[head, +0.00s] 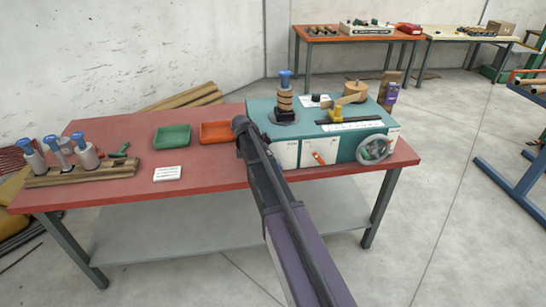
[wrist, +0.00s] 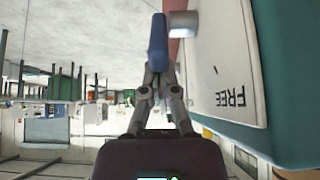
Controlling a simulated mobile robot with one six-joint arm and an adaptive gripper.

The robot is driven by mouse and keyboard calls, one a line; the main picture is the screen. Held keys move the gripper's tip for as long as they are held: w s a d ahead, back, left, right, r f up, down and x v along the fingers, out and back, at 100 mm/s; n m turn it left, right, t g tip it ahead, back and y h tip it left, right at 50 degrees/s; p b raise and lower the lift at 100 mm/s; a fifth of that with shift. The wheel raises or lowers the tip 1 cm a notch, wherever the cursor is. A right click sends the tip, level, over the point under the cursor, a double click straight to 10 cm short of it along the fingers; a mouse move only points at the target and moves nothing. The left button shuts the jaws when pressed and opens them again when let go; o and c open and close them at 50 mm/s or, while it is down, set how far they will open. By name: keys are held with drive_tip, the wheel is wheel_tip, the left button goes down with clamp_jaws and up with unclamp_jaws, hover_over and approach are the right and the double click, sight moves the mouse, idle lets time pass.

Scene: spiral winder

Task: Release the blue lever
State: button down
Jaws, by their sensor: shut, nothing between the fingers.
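The blue lever (wrist: 157,42) shows in the wrist view as a blue bar beside a grey round hub (wrist: 183,25). It sits at a white panel marked FREE (wrist: 232,98), whose lettering appears upside down. My gripper (wrist: 160,70) is shut and empty, with its fingertips close to the near end of the lever. I cannot tell whether they touch it. In the head view my arm hides the lever and my gripper. The teal winder (head: 345,150) stands on the red table there, with white panels on its front.
An orange lever (head: 318,157) and a grey handwheel (head: 375,149) are on the winder's front. Green (head: 172,137) and orange (head: 216,133) trays lie left of it. Blue-topped spools (head: 87,157) stand in a wooden rack (head: 85,176). The floor in front is clear.

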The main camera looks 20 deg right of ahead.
idle(0.4)
drive_tip(key=shift+d+r, duration=0.1)
drive_tip(key=shift+r, duration=0.05)
drive_tip(key=d, duration=0.1)
drive_tip(key=r+p, duration=0.1)
drive_tip(key=d+r+p, duration=0.1)
drive_tip(key=shift+s+d, duration=0.25)
drive_tip(key=shift+d, duration=0.1)
drive_tip(key=shift+a+r+p, duration=0.15)
drive_tip(key=shift+r+p, duration=0.25)
drive_tip(key=shift+p, duration=0.2)
drive_tip(key=w+a+r+p, duration=0.1)
drive_tip(key=a+r+p, duration=0.4)
drive_tip(key=a, duration=0.2)
drive_tip(key=shift+w+a, duration=0.15)
drive_tip(key=shift+w, duration=0.05)
drive_tip(key=shift+s, duration=0.1)
drive_tip(key=s+a+f+n+y, duration=0.1)
drive_tip(key=s+a+n+y, duration=0.1)
drive_tip(key=s+n, duration=0.4)
drive_tip(key=s+a+f+n+t+y, duration=0.1)
drive_tip(key=s+a+n, duration=0.4)
drive_tip(key=s, duration=0.6)
drive_tip(key=s+a+f+n+y, duration=0.1)
drive_tip(key=s+a+n+y, duration=0.2)
drive_tip(key=s+n, duration=0.5)
drive_tip(key=shift+s+a+f+n+y, duration=0.25)
drive_tip(key=shift+s+n+y, duration=0.15)
drive_tip(key=shift+n, duration=0.2)
